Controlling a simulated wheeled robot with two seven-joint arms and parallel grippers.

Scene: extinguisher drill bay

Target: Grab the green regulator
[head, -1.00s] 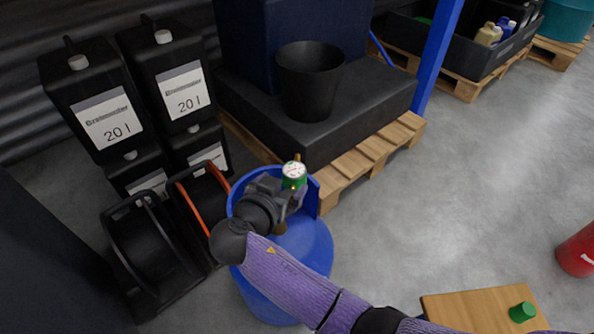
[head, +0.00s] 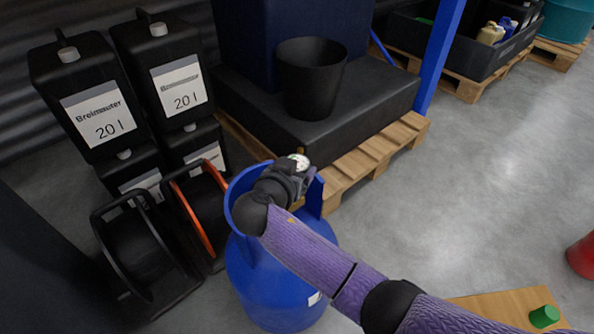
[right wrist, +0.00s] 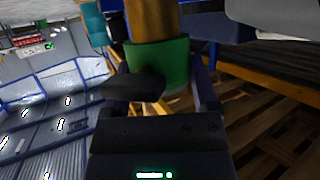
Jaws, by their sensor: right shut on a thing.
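My right gripper (head: 295,177) is shut on the green regulator, at the collar of the blue gas bottle (head: 280,290). In the head view the regulator shows only as its pale round gauge (head: 299,161); the fingers hide most of the rest. In the right wrist view the green regulator body (right wrist: 165,63) sits between the dark fingers, with a brass part (right wrist: 152,20) joined to it. Whether the regulator still touches the bottle's valve is hidden. My left gripper is not in view.
A pallet (head: 370,160) with a black platform and bucket (head: 311,80) stands behind the bottle. Black canisters (head: 95,105) and reels (head: 140,245) are at left. A wooden top (head: 500,308) with a green cylinder (head: 544,316) is at lower right.

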